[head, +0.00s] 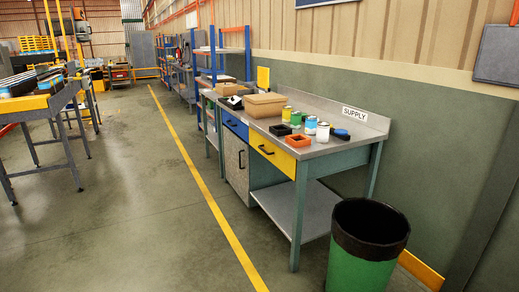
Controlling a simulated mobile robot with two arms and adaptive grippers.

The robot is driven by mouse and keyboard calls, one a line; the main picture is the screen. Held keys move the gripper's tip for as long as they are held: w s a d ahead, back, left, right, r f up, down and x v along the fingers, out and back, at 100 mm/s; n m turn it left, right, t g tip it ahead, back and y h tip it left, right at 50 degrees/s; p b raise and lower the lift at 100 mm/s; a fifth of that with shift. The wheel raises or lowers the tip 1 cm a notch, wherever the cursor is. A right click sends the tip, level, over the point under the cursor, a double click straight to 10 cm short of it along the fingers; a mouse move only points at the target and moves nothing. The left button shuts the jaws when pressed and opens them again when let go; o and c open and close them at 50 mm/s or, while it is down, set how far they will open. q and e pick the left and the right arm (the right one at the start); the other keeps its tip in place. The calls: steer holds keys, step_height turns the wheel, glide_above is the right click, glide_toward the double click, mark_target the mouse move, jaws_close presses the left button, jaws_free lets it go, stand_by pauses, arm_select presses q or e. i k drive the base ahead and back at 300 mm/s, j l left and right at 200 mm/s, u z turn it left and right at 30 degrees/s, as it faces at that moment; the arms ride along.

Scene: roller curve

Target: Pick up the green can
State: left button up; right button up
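The green can (295,119) stands upright on the supply bench's metal top (324,149), in a loose group with other cans. A yellow can (286,113) is behind it to the left. A blue can (311,125) and a white can (322,132) are to its right, nearer the front. Neither of my grippers shows in the head view, so I cannot see whether they are open or shut.
Cardboard boxes (265,104), an orange frame-like part (298,140) and dark small parts (280,130) share the benchtop. A green bin (362,262) with a black rim stands at the bench's right end. A roller table (38,101) is at left. The floor between (145,185) is clear.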

mark_target(296, 118)
steer(key=i+z, duration=0.1)
steer(key=i, duration=0.8)
steer(key=i+j+z, duration=0.1)
steer(key=i, duration=0.8)
steer(key=j, duration=0.1)
